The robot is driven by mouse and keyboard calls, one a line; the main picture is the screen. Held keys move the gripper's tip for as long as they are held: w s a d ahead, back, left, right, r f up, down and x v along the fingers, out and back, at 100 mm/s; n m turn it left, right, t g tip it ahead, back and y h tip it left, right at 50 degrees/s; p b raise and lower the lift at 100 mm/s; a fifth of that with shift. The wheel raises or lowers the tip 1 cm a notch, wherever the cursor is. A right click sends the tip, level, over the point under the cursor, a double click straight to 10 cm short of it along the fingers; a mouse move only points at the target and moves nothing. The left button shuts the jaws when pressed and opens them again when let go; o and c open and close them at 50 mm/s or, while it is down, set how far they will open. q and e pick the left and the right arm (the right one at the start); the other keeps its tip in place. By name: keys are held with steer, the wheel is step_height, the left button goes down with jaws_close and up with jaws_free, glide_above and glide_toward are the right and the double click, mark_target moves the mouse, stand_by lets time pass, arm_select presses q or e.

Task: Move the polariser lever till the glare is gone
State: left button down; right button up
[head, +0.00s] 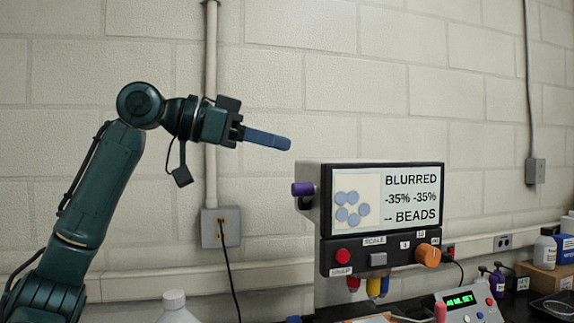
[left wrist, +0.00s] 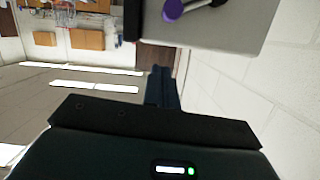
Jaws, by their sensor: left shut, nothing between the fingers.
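The grey and black instrument (head: 312,230) stands near the wall with a lit screen (head: 382,200). The screen reads "BLURRED", "-35% -35%" and "BEADS", beside pale blue discs on a cream field; I cannot make out glare on it. A purple knob (head: 303,189) sticks out of its left side; I see no label saying it is the polariser lever. My right gripper is not in view.
The instrument's front has a red button (head: 343,256), a grey button (head: 378,259) and an orange knob (head: 427,255). Coloured parts hang below it. A meter with a green display (head: 460,300) and bottles stand at the lower right. Bare wall lies behind my left gripper.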

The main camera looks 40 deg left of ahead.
arm_select(q)
steer(key=f, duration=0.1)
steer(key=w+d+f, duration=0.1)
steer(key=f, duration=0.1)
steer(key=w+f, duration=0.1)
steer(key=shift+w+d+f, duration=0.2)
steer(key=shift+f, duration=0.15)
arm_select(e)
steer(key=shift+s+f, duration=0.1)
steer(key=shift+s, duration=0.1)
